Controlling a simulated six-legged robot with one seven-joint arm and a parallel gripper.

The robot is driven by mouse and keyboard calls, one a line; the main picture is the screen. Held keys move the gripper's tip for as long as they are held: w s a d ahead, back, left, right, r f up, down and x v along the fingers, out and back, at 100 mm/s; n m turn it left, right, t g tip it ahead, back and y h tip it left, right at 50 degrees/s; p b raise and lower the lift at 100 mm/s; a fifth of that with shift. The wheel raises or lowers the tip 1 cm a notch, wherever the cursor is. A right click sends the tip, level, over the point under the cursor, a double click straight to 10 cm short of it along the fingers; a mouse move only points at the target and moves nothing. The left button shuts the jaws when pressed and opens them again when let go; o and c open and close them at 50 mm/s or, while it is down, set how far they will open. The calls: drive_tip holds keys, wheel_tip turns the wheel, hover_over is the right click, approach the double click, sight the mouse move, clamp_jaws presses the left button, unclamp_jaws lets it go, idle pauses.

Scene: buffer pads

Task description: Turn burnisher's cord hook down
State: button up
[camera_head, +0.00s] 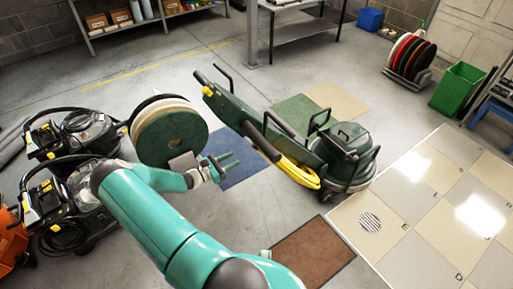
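The burnisher is a green floor machine (348,142) standing on the floor right of centre, with its long green handle (235,103) sloping up to the left. A yellow cord (298,173) hangs in a loop along the handle's lower side. Dark bent bars (281,124) stick out from the handle. I cannot tell which one is the cord hook or how it is turned. My gripper (233,162) is left of the cord and below the handle in the picture, apart from both. Its teal fingers point right, spread with nothing between them.
A rack of round pads (172,136) stands behind my arm. Black-and-yellow machines (75,140) stand at the left. Coloured mats lie around the burnisher, with a brown mat (312,250) in front. A tiled platform (425,215) is at the right.

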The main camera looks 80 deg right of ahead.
sight(256, 147)
drive_tip(key=x, duration=1.3)
drive_tip(key=shift+s, duration=0.1)
clamp_jaws()
